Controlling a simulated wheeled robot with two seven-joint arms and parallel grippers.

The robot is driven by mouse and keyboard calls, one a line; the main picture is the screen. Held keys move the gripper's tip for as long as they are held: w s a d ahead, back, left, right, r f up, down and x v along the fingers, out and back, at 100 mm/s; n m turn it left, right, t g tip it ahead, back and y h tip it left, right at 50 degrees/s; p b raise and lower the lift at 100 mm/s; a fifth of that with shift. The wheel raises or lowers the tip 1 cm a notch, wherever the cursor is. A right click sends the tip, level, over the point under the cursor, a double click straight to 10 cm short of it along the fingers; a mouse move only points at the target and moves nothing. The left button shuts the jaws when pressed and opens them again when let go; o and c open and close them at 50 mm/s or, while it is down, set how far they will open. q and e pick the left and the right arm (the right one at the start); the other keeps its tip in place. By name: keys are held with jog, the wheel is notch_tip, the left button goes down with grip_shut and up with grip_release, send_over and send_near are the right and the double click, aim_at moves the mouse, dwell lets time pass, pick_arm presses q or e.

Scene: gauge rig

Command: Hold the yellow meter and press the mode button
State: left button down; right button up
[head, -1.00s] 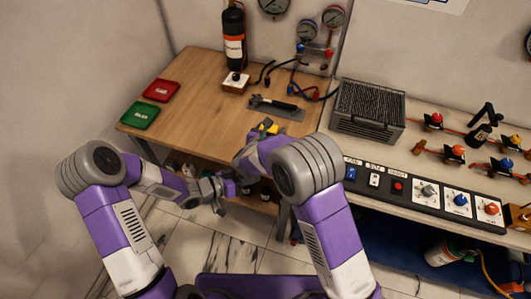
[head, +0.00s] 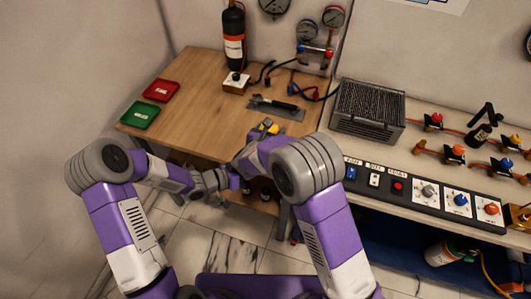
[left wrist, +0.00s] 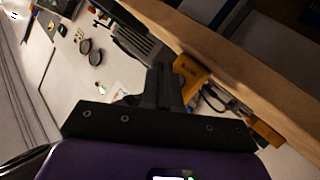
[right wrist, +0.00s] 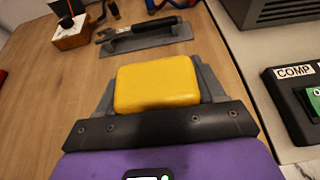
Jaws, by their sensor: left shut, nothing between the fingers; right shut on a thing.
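The yellow meter is a small rounded yellow block (right wrist: 155,84), held between the fingers of my right gripper (right wrist: 155,100), which is shut on it. In the head view the meter (head: 269,124) shows as a small yellow patch near the table's front edge, partly hidden by my right arm. My left gripper (head: 235,182) is low in front of the table, left of and below the meter. In the left wrist view its fingers (left wrist: 165,85) are shut and empty. An orange-yellow block (left wrist: 191,72) shows just beyond them, perhaps the meter. I cannot make out the mode button.
The wooden table (head: 185,95) holds red (head: 161,90) and green (head: 140,114) trays and a grey plate with a dark-handled tool (head: 277,106). A black switch panel (head: 425,195) and a grey mesh box (head: 368,110) stand at right. The table's left middle is clear.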

pick_arm(q)
jog(key=shift+w+d, duration=0.3)
jog(key=shift+w, duration=0.55)
jog(key=shift+w+d, duration=0.25)
jog(key=shift+w, duration=0.55)
jog(key=shift+w, duration=0.15)
dwell(0.7)
jog(key=shift+w+d, duration=0.15)
jog(key=shift+w, duration=0.1)
jog(key=shift+w+d, duration=0.2)
jog(key=shift+w, duration=0.2)
dwell(0.7)
dwell(0.3)
jog(key=shift+s+a, duration=0.35)
jog(key=shift+s, duration=0.5)
jog(key=shift+s+a, duration=0.3)
jog(key=shift+s, duration=0.5)
jog(key=shift+s+a, duration=0.25)
jog(key=shift+s, duration=0.5)
jog(key=shift+s+a, duration=0.3)
jog(key=shift+s, duration=0.5)
